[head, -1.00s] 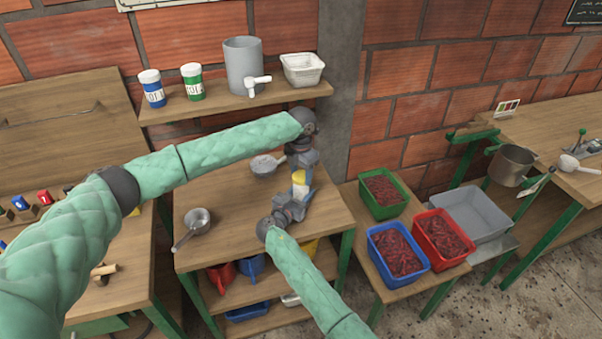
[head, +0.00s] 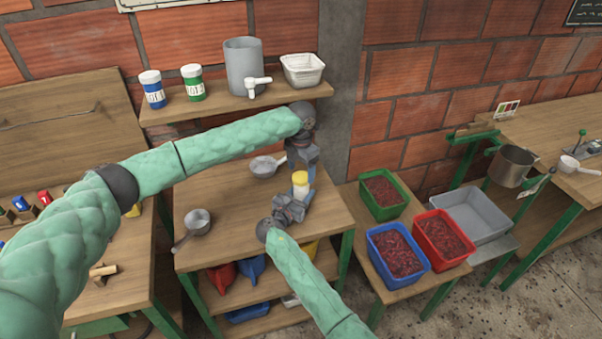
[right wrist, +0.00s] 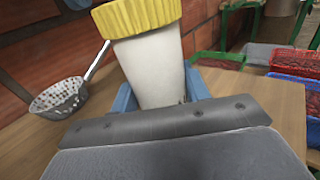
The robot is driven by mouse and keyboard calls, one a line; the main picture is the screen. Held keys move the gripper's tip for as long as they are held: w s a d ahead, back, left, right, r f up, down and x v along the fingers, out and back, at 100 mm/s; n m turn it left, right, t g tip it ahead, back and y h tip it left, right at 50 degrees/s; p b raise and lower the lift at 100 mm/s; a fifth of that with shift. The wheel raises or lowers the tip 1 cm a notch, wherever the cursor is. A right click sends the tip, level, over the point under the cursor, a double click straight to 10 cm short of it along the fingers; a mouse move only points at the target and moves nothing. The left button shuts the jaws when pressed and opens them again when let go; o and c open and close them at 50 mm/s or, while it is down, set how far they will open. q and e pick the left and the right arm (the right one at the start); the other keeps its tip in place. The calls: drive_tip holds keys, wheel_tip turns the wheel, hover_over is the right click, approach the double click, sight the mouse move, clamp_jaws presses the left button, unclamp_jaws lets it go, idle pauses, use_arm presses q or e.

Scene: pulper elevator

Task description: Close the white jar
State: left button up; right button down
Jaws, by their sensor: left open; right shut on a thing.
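The white jar (head: 300,191) stands near the right side of the middle table. Its yellow lid (head: 300,177) sits on its mouth; I cannot tell whether it is tightened. My right gripper (head: 302,200) is shut on the jar's body from the front. In the right wrist view the white body (right wrist: 158,70) sits between the blue fingers, with the ribbed yellow lid (right wrist: 138,14) on top, partly cut off by the frame edge. My left gripper (head: 302,170) is open, just behind and above the lid in the head view. It does not show in the right wrist view.
A strainer (head: 264,166) lies behind on the same table, and a saucepan (head: 197,221) lies at its left. A shelf above holds two labelled jars, a grey container (head: 244,66) and a white tub (head: 303,69). Crates of red pods stand right. The table's middle is clear.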

use_arm(q)
drive_tip(key=shift+r, duration=1.25)
drive_tip(key=shift+c, duration=0.3)
